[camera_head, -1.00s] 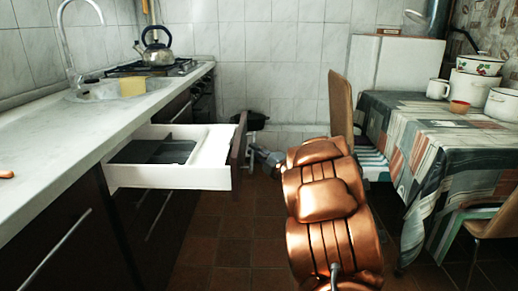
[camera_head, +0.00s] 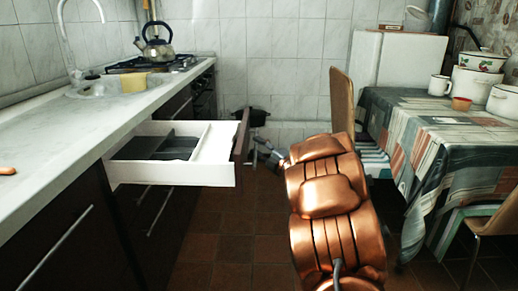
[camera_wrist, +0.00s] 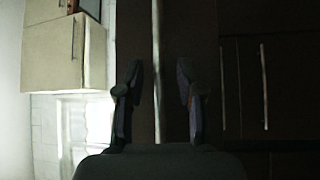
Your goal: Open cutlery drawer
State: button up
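The cutlery drawer (camera_head: 205,173) stands well out from the counter in the head view. Its white box with a grey divided insert (camera_head: 152,147) shows, and its dark front panel (camera_head: 241,140) faces right. My gripper (camera_head: 262,147) is at the outer side of that front, partly hidden by the panel. In the wrist view, my gripper (camera_wrist: 158,78) has its two fingers apart. The drawer's long pale handle (camera_wrist: 156,60) runs between them, with a visible gap on each side. I cannot tell how deep the handle sits between the fingers.
The table with a patterned cloth (camera_head: 412,140) and a chair (camera_head: 341,100) stand to the right of my arm. A kettle (camera_head: 157,48) sits on the stove. A dark pot (camera_head: 249,116) is at the back. Tiled floor (camera_head: 232,235) is clear below the drawer.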

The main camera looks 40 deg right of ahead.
jog(key=shift+s, duration=0.1)
jog(key=s+d+f, duration=0.1)
jog(key=s, duration=1)
jog(key=shift+s+d+f, duration=0.3)
